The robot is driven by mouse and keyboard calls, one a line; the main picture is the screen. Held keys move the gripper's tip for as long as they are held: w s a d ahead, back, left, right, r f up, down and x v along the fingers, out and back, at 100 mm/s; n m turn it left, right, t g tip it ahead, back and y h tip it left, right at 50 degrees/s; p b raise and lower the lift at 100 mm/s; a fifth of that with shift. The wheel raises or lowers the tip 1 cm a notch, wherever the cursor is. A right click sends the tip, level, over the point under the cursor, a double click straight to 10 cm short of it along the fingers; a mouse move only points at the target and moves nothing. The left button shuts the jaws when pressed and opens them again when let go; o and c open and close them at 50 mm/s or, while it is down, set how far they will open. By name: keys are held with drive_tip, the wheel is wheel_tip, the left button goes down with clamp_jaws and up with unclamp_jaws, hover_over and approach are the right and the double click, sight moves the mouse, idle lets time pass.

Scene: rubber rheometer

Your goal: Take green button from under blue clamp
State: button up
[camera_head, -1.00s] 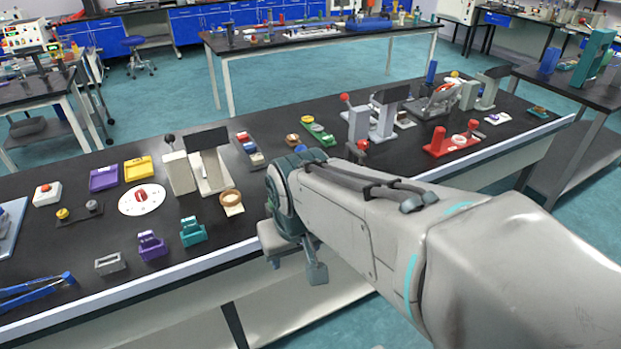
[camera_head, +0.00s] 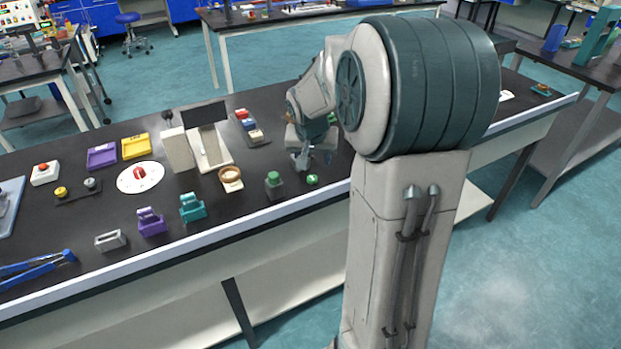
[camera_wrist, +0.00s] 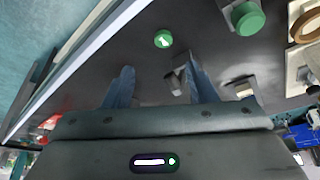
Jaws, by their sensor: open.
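Two green round things are on the black bench. A green button on a dark base (camera_head: 274,181) stands nearer the middle; it also shows in the wrist view (camera_wrist: 247,18). A flat green disc with a white mark (camera_head: 312,180) lies near the bench's front edge and shows in the wrist view (camera_wrist: 163,38). My gripper (camera_head: 302,160) is open above the bench, just behind the disc in the head view. In the wrist view the disc lies beyond my fingertips (camera_wrist: 160,75), apart from them. I cannot identify a blue clamp; a teal clamp-like block (camera_head: 192,207) stands to the left.
A purple block (camera_head: 150,222), a grey slotted block (camera_head: 109,241) and blue tongs (camera_head: 38,265) lie at the left. A tan ring (camera_head: 231,177) is beside the green button. A small grey lever shows near my right finger in the wrist view. My arm covers the bench's right part.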

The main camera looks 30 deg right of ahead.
sight(312, 178)
drive_tip(key=x, duration=0.3)
drive_tip(key=shift+f, duration=0.2)
drive_tip(key=shift+a+x, duration=0.2)
drive_tip(key=shift+x, duration=1.15)
drive_tip(key=shift+a+x, duration=0.2)
drive_tip(key=shift+x, duration=1.15)
drive_tip(key=c, duration=1)
